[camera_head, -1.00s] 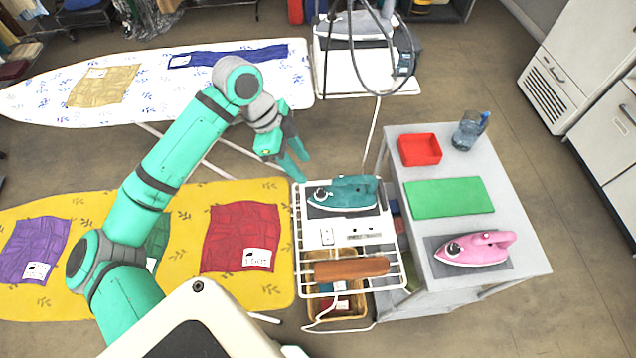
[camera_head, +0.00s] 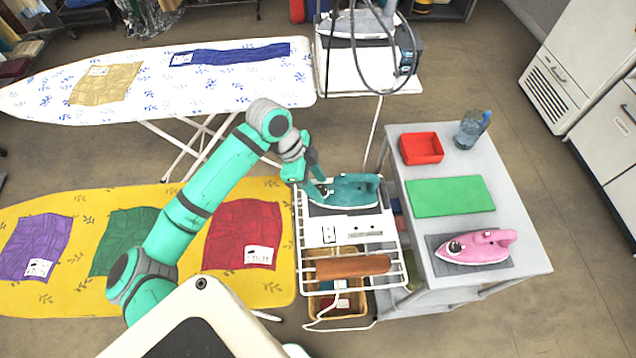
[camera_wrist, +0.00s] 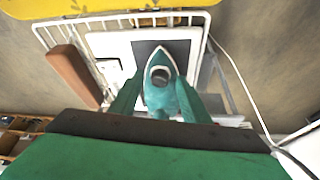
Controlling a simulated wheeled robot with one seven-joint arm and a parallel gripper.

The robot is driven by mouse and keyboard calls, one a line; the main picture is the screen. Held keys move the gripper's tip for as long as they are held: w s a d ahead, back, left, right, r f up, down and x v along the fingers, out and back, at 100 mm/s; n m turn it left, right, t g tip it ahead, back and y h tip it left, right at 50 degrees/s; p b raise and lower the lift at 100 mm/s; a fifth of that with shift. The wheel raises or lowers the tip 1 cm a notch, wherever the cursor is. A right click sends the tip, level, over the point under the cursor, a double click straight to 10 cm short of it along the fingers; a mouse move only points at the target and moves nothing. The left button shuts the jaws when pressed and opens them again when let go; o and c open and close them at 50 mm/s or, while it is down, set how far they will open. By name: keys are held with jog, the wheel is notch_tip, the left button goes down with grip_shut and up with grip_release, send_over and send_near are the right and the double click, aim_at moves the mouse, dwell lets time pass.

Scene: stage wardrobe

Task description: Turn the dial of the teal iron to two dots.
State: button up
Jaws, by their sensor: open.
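The teal iron (camera_head: 350,190) rests on a dark pad on the white wire rack at the end of the yellow ironing board. In the wrist view the teal iron (camera_wrist: 166,92) points away from me, with its dark round dial (camera_wrist: 160,75) on top near the nose. The dial's dots are too small to read. My gripper (camera_head: 318,187) is at the iron's left end, close above the dial. In the wrist view my gripper (camera_wrist: 160,100) is open, one finger on each side of the iron. I cannot tell whether the fingers touch it.
A pink iron (camera_head: 480,247), a green mat (camera_head: 450,197), a red tray (camera_head: 421,148) and a blue-grey jug (camera_head: 469,130) stand on the grey table to the right. A brown wooden block (camera_head: 352,266) lies on the rack's front. A white cord (camera_wrist: 235,70) runs beside the rack.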

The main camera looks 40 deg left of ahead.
jog(key=shift+c, duration=0.3)
jog(key=c, duration=1)
jog(key=shift+w+m, duration=0.1)
jog(key=shift+m, duration=0.2)
jog(key=m, duration=0.2)
jog(key=m+g, duration=0.1)
jog(key=m, duration=0.1)
jog(key=m+g+h, duration=0.1)
jog(key=shift+w+a+m, duration=0.1)
jog(key=shift+w+m, duration=0.2)
jog(key=shift+m, duration=0.1)
jog(key=m+g, duration=0.1)
jog(key=m, duration=0.3)
jog(key=m+g, duration=0.1)
jog(key=m, duration=0.1)
jog(key=shift+w+g, duration=0.3)
jog(key=o, duration=1.1)
jog(key=shift+c, duration=0.2)
